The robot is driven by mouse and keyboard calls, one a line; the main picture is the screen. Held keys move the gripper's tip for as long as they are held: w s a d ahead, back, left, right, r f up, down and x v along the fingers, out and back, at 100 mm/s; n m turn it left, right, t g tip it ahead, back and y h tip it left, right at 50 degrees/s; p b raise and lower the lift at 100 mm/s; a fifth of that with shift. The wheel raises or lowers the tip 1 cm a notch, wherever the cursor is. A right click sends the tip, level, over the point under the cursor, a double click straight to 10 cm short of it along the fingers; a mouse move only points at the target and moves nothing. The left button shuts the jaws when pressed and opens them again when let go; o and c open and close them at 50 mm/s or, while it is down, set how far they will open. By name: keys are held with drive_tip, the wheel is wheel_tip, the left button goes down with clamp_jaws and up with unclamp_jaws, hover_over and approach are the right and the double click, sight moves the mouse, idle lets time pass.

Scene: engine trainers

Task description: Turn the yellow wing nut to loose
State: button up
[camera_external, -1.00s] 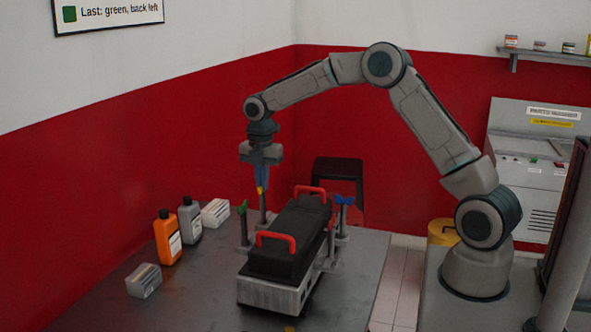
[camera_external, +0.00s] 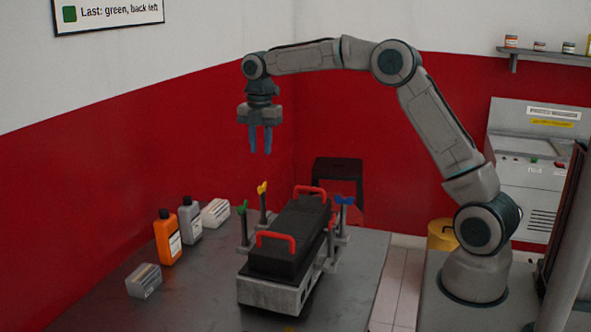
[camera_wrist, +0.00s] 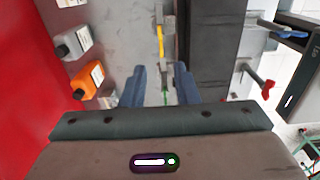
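The yellow wing nut (camera_external: 262,187) sits on top of an upright post at the back left of the black engine trainer (camera_external: 290,240). In the wrist view the yellow wing nut (camera_wrist: 160,43) lies beyond the fingertips, its wings roughly in line with the trainer's long side. My gripper (camera_external: 260,153) is open and empty, well above the yellow wing nut and apart from it. Its blue fingers (camera_wrist: 160,75) are spread in the wrist view. A green wing nut (camera_external: 242,207) is on the front left post, a blue wing nut (camera_external: 344,200) on a right post.
A red wing nut (camera_wrist: 267,88) is on the trainer's right side. Red handles (camera_external: 276,240) stand up from the trainer. An orange bottle (camera_external: 167,238), a grey bottle (camera_external: 190,220) and small boxes (camera_external: 144,281) stand on the table's left. A wall sign reads "Last: green, back left".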

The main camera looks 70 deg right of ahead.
drive_tip(key=shift+r, duration=1.65)
drive_tip(key=s+a+r+m+t+h, duration=0.1)
drive_tip(key=s+a+r+m, duration=0.1)
drive_tip(key=s+a+m, duration=0.6)
drive_tip(key=s+a+r+m+t, duration=0.1)
drive_tip(key=s+a+r+m, duration=0.15)
drive_tip(key=s+a, duration=0.65)
drive_tip(key=s+f+m+t+y, duration=0.1)
drive_tip(key=s+f+m, duration=0.3)
drive_tip(key=s, duration=0.5)
drive_tip(key=s+f+m+t, duration=0.1)
drive_tip(key=s+f+m, duration=0.3)
drive_tip(key=s, duration=0.4)
wheel_tip(320, 180, down, 22)
drive_tip(key=g+b, duration=0.2)
drive_tip(key=b, duration=1.8)
drive_tip(key=shift+w+d+f, duration=0.15)
drive_tip(key=shift+d, duration=0.1)
drive_tip(key=shift+n, duration=0.25)
